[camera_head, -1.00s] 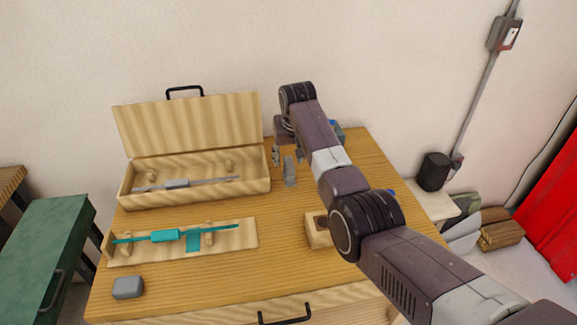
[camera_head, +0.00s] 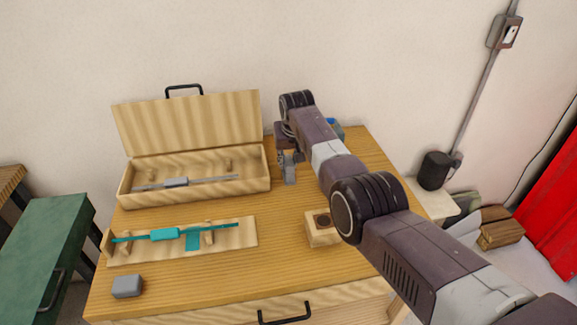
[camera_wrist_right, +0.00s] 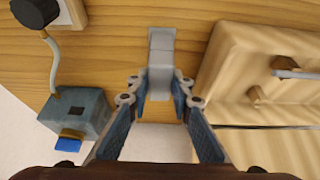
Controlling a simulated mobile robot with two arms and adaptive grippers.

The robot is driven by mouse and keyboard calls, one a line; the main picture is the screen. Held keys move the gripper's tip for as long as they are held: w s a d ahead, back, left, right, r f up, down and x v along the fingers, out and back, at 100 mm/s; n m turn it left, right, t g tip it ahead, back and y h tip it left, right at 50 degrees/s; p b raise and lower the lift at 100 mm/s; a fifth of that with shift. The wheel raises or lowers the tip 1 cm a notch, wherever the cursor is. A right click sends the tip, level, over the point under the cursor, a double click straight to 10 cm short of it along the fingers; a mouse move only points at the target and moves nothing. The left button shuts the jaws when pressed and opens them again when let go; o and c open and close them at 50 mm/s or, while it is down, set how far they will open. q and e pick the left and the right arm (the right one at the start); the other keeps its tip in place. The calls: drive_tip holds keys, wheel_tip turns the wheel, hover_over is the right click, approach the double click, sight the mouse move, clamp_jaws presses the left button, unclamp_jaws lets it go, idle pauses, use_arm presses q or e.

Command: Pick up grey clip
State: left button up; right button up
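The grey clip (camera_head: 290,174) stands on the wooden table, just right of the open wooden case. It also shows in the right wrist view (camera_wrist_right: 161,48) as a pale grey block at the top centre. My right gripper (camera_head: 284,157) is at the clip's far end in the head view, partly hidden by my own arm. In the right wrist view my right gripper (camera_wrist_right: 160,88) is open, with a fingertip on each side of the clip's near end. Gaps seem to remain beside the clip. My left gripper is not in view.
The open wooden case (camera_head: 195,195) holds a grey rod. A wooden tray (camera_head: 245,240) with a teal rod lies in front. A grey block (camera_head: 127,287), a wooden block with a hole (camera_head: 318,232) and a blue-grey box (camera_wrist_right: 75,115) are nearby. The table's front middle is clear.

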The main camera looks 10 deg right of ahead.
sight(289, 160)
clamp_jaws()
wheel_tip(289, 160, up, 10)
drive_tip(key=shift+b, duration=0.7)
idle(0.7)
